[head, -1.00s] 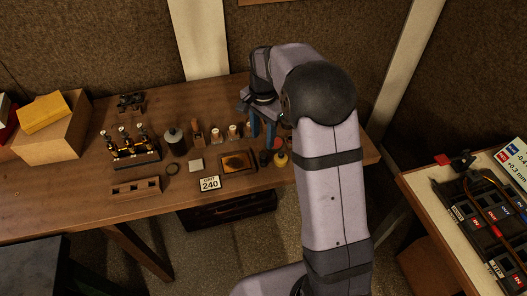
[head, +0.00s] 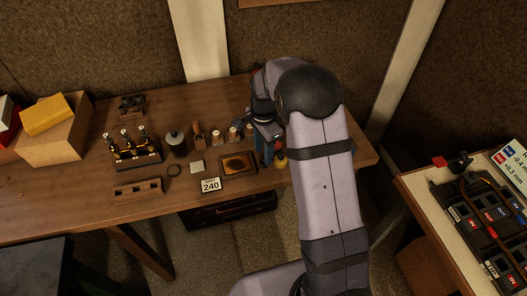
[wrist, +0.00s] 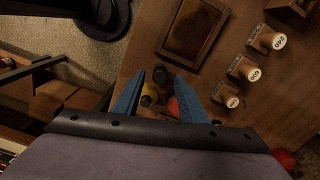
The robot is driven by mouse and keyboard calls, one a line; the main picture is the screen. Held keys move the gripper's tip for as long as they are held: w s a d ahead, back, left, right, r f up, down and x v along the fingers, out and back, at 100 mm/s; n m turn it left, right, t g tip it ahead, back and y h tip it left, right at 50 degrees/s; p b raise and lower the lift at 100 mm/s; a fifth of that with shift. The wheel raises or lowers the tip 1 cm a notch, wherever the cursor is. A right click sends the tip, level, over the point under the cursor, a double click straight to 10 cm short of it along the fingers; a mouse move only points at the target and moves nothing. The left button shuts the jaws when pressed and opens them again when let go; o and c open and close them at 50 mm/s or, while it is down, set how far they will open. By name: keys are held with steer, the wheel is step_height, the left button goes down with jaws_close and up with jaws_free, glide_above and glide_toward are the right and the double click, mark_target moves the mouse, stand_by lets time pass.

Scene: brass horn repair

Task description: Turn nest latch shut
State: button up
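I cannot pick out the nest latch with certainty in either view. My gripper (wrist: 160,76) shows two blue fingers standing apart, with nothing visibly held between them. In the head view my gripper (head: 266,152) is low over the right part of the wooden bench, partly hidden by my arm. In the wrist view a dark round knob or cap (wrist: 160,73), a small yellow bottle (wrist: 149,91) and a red round thing (wrist: 173,106) lie beneath and between the fingers. I cannot tell whether the fingers touch any of them.
A dark tray (head: 239,163), a 240 card (head: 211,185) and a grey bottle (head: 176,143) stand left of my gripper. A dark stand with brass valves (head: 133,146) is farther left. A side table (head: 440,220) with a tool case is right.

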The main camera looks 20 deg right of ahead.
steer(key=shift+f, duration=0.95)
jaws_close()
